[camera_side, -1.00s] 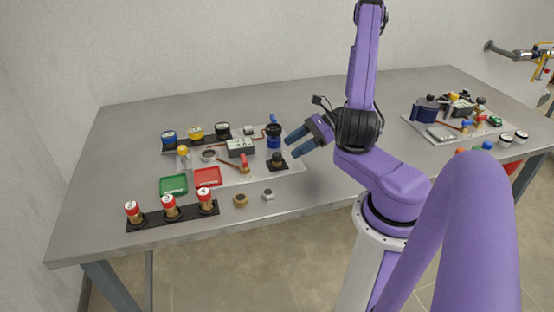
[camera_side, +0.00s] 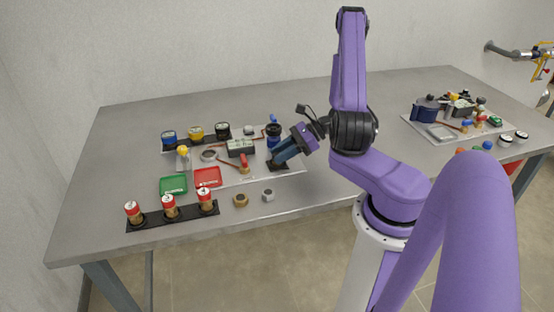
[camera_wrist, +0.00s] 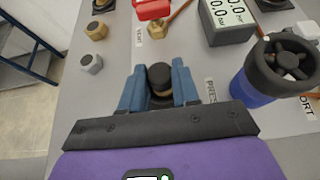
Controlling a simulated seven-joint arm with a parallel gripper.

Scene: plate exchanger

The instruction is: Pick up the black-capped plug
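The black-capped plug (camera_wrist: 158,78) is upright between the two blue fingers of my gripper (camera_wrist: 159,92) in the wrist view. Its round dark cap has a brownish band, and its lower part is hidden. One finger is on each side of the cap with little or no visible gap, so I cannot tell whether they press on it. In the side view my gripper (camera_side: 276,161) reaches down and left over the plug's dark square base (camera_side: 279,167), and the fingers hide most of the plug. The base is on the light panel.
A blue valve with a black handwheel (camera_wrist: 285,58) stands close to the right of my gripper, beside a grey digital meter (camera_wrist: 228,18). A red-handled valve (camera_wrist: 152,8) is beyond the plug. Brass (camera_wrist: 96,30) and silver (camera_wrist: 91,63) nuts are to the left.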

